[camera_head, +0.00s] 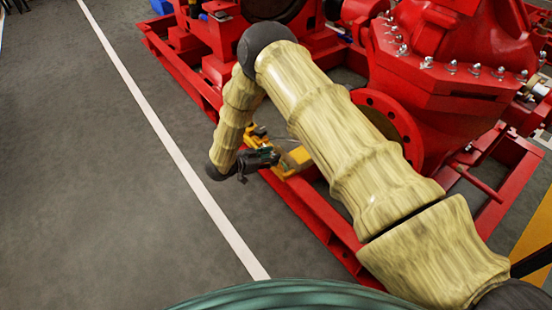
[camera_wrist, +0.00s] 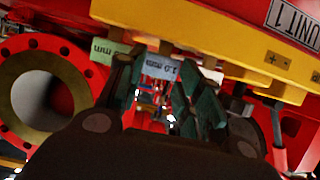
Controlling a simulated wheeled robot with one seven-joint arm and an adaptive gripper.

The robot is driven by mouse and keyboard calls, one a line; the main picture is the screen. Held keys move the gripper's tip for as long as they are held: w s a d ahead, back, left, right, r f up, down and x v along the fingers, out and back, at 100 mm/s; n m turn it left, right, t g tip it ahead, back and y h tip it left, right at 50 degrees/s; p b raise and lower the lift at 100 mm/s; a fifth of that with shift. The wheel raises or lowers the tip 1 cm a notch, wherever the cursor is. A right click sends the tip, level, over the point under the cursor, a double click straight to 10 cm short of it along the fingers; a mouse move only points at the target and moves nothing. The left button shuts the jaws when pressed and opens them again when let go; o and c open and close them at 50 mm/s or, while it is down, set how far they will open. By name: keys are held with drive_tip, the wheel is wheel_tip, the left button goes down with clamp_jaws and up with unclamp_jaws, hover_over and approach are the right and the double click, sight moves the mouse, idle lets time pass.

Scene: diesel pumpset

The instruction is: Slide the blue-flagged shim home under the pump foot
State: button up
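In the wrist view a pale blue tag marked "1.0 mm" (camera_wrist: 160,67) sits below a yellow block (camera_wrist: 180,35), which appears to be the pump foot. A pale green tag ending in "mm" (camera_wrist: 104,50) is to its left. My gripper's dark green fingers (camera_wrist: 158,80) stand apart, with the blue tag seen between or just beyond their tips. I cannot tell whether they touch it. The shim's thin plate is not clearly visible. In the head view my gripper (camera_head: 275,156) is beside yellow parts (camera_head: 298,158) at the red base's edge.
A red flange ring (camera_wrist: 40,85) is at the left in the wrist view, and a "UNIT 1" plate (camera_wrist: 295,22) is at the upper right. The red base frame (camera_head: 318,228) runs diagonally beside my arm. Grey floor (camera_head: 90,200) with a white line is open at the left.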

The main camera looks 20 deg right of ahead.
drive_tip(key=shift+b+x, duration=0.45)
drive_tip(key=shift+x, duration=1.3)
clamp_jaws()
